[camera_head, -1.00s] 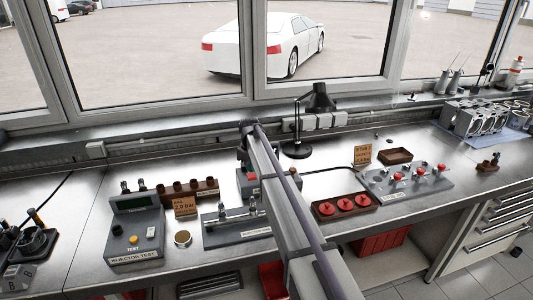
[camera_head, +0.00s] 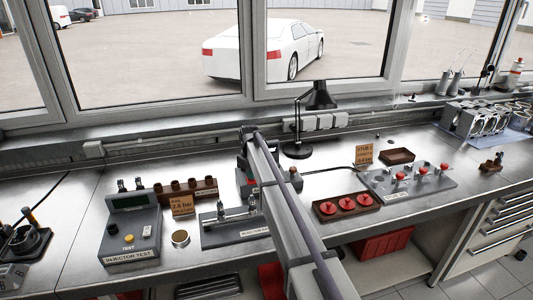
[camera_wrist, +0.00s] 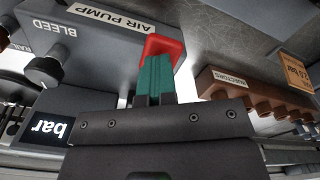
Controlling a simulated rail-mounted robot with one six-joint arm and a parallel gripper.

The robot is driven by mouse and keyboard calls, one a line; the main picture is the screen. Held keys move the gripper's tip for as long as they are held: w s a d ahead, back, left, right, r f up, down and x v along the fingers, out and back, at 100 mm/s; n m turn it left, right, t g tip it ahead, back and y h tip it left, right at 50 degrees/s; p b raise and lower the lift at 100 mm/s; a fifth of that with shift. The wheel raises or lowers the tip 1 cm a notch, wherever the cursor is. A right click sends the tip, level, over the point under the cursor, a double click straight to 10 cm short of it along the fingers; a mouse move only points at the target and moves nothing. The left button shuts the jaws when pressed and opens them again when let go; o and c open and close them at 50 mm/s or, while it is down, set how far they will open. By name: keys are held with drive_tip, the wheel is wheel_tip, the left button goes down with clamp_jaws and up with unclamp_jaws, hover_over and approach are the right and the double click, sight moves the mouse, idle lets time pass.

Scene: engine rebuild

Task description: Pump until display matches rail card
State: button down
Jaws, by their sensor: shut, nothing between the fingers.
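The air pump (camera_wrist: 105,30) is a grey box with a black bleed knob and a red part (camera_wrist: 165,48) at its end. My gripper (camera_wrist: 155,62) is shut and empty, its green fingers over the red part; I cannot tell whether they touch it. A dark display (camera_wrist: 42,128) shows "bar" in white in the wrist view, upside down; my gripper body hides its number. In the head view my arm hides most of the pump and my fingers.
A brown injector rack (camera_head: 186,188) stands left of the pump. A grey injector fixture (camera_head: 235,226) lies in front. A tray with red discs (camera_head: 346,204) and a plate with red knobs (camera_head: 410,180) are to the right. A black lamp (camera_head: 297,150) stands behind.

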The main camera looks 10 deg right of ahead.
drive_tip(key=shift+r+p, duration=2.15)
drive_tip(key=shift+r, duration=0.15)
drive_tip(key=shift+f, duration=0.1)
drive_tip(key=shift+w, duration=0.1)
drive_tip(key=s+f+m+b, duration=0.3)
drive_tip(key=s+m, duration=0.3)
drive_tip(key=s, duration=3.6)
drive_tip(key=shift+r, duration=0.1)
